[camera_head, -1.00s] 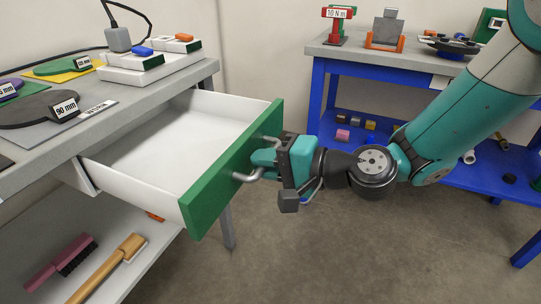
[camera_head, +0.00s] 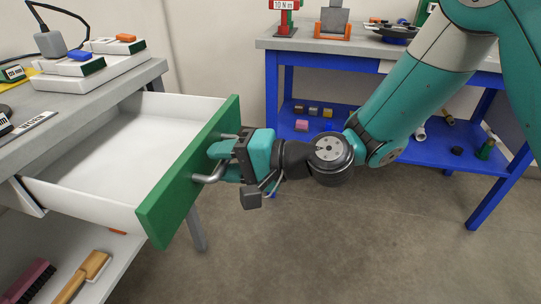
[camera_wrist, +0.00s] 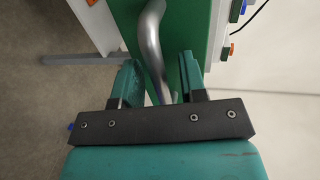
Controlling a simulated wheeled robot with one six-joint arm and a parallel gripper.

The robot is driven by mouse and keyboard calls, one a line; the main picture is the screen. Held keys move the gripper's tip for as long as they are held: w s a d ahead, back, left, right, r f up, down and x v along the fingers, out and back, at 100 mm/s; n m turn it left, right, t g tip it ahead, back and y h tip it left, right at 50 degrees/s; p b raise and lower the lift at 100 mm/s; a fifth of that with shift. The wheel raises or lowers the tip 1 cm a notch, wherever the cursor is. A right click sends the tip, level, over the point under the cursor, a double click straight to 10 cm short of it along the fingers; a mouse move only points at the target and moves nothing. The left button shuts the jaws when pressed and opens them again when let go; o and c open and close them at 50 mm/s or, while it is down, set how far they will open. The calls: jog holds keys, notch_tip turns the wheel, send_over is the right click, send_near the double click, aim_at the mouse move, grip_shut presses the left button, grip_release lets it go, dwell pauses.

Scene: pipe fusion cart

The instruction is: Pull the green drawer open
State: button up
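The green drawer (camera_head: 188,175) has a green front and a white inside, and stands well out from the grey-topped bench on the left. It looks empty. Its grey metal handle (camera_head: 209,178) is on the front. In the wrist view, the handle (camera_wrist: 151,40) runs between the two fingers in front of the green drawer front (camera_wrist: 190,25). The exact contact at the fingertips is partly hidden.
The grey bench top (camera_head: 90,105) holds a white stepped block and tools. A brush and a wooden-handled tool (camera_head: 85,275) lie on its lower shelf. A blue workbench (camera_head: 272,90) stands behind my arm. The floor right of the drawer is clear.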

jog(key=b+v, duration=0.5)
jog(key=v, duration=1.2)
jog(key=shift+d, duration=0.2)
jog(key=s+f+n+g+h, duration=0.3)
jog(key=s+n+g+h, duration=0.1)
jog(key=s+n+h, duration=0.3)
jog(key=s+d+r+n+h, duration=0.1)
jog(key=s+d+n+h, duration=0.25)
jog(key=s+d, duration=0.3)
notch_tip(320, 180, up, 28)
jog(key=p, duration=2.9)
jog(key=shift+w+r+m, duration=0.2)
jog(key=shift+w+m, duration=0.25)
